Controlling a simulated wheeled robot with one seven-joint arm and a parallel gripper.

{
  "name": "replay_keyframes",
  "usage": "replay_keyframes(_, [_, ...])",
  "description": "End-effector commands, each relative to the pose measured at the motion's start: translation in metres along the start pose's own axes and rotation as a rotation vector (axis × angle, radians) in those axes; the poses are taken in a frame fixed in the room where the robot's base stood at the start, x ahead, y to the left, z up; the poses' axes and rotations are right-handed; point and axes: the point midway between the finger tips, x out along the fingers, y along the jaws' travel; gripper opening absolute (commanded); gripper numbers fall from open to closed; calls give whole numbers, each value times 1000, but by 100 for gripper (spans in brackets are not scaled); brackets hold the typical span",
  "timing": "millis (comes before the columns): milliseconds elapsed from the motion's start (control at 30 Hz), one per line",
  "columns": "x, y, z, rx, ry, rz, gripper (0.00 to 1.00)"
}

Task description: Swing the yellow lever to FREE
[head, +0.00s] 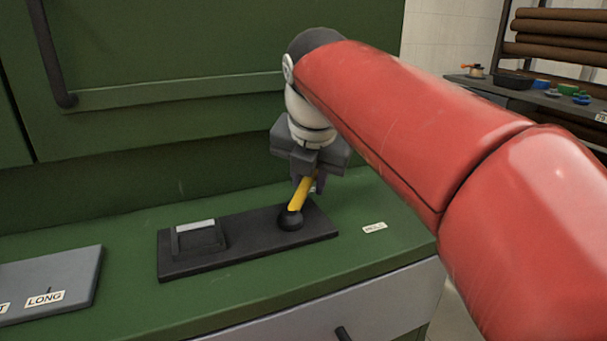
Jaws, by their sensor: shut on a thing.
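The yellow lever (299,194) rises from a round black pivot (290,220) on the right part of a dark base plate (250,239). It tilts up and to the right. My gripper (306,184) is shut on the upper end of the lever, which its fingers partly hide. A small white label (374,227) lies on the green surface to the right of the plate; its lettering is too small to read. I cannot make out the word FREE.
A dark block with a pale top strip (197,236) stands on the plate's left part. A grey panel labelled LONG (60,279) lies at the left. The green cabinet wall (180,125) rises behind. A shelf with small coloured items (560,90) is at the far right.

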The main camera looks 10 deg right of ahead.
Motion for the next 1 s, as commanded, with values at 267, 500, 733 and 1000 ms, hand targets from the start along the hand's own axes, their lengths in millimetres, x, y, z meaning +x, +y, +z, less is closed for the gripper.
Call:
replay_keyframes(267, [-1,0,1,0,-4,3,0])
replay_keyframes(500, [-1,0,1,0,-3,2,35])
replay_keyframes(733, [-4,0,1,-1,-2,2,35])
replay_keyframes(1000, [-47,1,2,-1,-5,3,35])
